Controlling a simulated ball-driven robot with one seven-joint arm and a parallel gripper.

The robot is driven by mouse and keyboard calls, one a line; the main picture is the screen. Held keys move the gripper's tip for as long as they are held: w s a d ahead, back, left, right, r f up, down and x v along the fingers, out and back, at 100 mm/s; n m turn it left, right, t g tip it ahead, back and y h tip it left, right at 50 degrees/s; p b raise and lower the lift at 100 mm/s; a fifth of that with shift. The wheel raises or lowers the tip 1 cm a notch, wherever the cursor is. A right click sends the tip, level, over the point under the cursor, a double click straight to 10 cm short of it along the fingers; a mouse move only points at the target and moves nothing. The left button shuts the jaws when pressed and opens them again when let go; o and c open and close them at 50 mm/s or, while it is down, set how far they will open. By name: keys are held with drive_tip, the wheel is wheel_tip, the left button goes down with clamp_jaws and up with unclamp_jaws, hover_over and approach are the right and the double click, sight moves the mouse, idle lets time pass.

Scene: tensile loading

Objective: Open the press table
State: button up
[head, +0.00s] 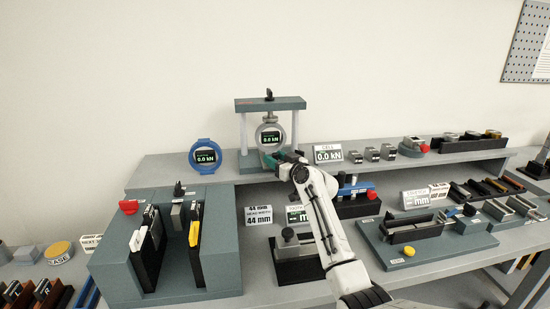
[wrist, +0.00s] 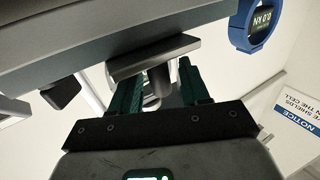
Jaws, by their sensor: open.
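A small grey press frame (head: 285,103) with two pale columns stands on the back shelf. A round gauge (head: 269,135) reading 0.0 kN hangs in it. My gripper (head: 274,160) is just below this gauge, and its fingertips are partly hidden by my arm in the head view. In the wrist view my gripper (wrist: 157,85) has its two green fingers open, one on each side of a short grey post (wrist: 158,82) under a flat grey plate (wrist: 152,58). I cannot tell whether the fingers touch the post. I cannot tell which part is the press table.
A blue ring gauge (head: 205,156) stands left of the frame; a 0.0 kN sign (head: 328,154) stands right. A large grey block (head: 115,265) fills the front left. Fixtures on a grey plate (head: 455,245) occupy the right. Open air lies above the shelf.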

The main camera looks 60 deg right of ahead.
drive_tip(key=shift+w+d, duration=0.1)
drive_tip(key=shift+w, duration=0.2)
clamp_jaws()
idle(0.5)
